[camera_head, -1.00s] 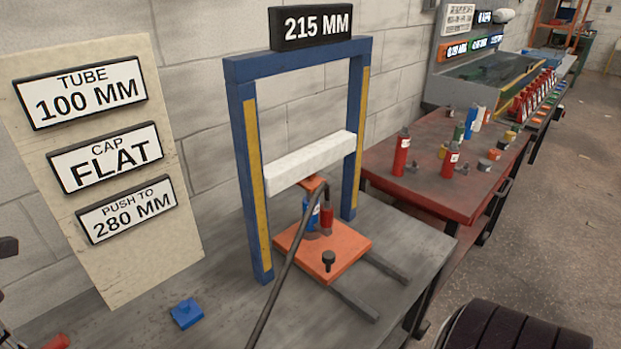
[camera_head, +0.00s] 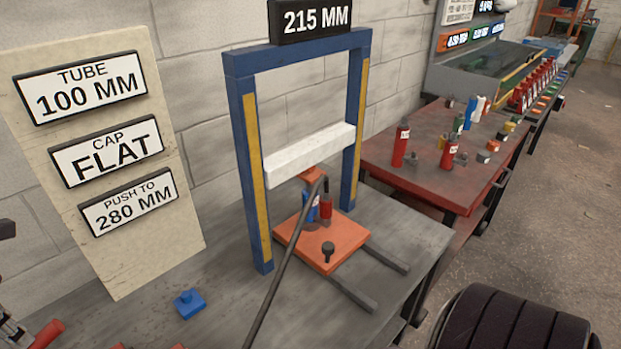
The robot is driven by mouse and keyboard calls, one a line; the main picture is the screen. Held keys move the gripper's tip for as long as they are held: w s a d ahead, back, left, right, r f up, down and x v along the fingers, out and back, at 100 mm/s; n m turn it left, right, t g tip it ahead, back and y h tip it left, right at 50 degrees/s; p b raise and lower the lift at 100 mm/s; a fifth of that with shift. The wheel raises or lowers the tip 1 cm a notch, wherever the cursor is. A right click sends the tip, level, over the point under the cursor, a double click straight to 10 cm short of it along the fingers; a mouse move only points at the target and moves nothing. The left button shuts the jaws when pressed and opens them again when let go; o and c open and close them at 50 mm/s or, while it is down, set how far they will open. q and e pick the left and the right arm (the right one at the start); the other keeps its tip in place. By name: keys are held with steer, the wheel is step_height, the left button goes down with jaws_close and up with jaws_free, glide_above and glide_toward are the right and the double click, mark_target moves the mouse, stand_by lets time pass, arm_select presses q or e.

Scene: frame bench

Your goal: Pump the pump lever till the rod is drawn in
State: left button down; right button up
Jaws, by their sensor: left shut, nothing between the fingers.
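The blue press frame (camera_head: 251,175) stands on the grey bench with a white crossbeam (camera_head: 310,155). Under the beam sit an orange head piece (camera_head: 311,174), a red cylinder (camera_head: 326,208) and a blue cylinder (camera_head: 311,207), on an orange plate (camera_head: 338,243). A black hose (camera_head: 285,262) crosses in front, so I cannot make out the rod clearly. A red bar (camera_head: 47,334), possibly the pump lever, shows at the lower left. My left gripper (camera_head: 20,334) is shut and empty beside it, cut off by the picture edge; I cannot tell whether they touch. My right gripper is out of view.
The display (camera_head: 310,17) on the frame reads 215 MM. A board (camera_head: 120,255) at the left carries signs: tube 100 mm, cap flat, push to 280 mm. A blue block (camera_head: 190,304) lies on the bench. A red table (camera_head: 420,185) with cylinders and caps stands at the right.

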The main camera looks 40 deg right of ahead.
arm_select(q)
step_height(320, 180, down, 9)
steer(key=b, duration=0.6)
steer(key=shift+f+b, duration=0.15)
steer(key=shift+b, duration=0.15)
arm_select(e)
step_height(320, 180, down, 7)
arm_select(q)
steer(key=shift+r+p, duration=0.55)
steer(key=shift+r, duration=0.1)
step_height(320, 180, up, 8)
steer(key=p, duration=0.5)
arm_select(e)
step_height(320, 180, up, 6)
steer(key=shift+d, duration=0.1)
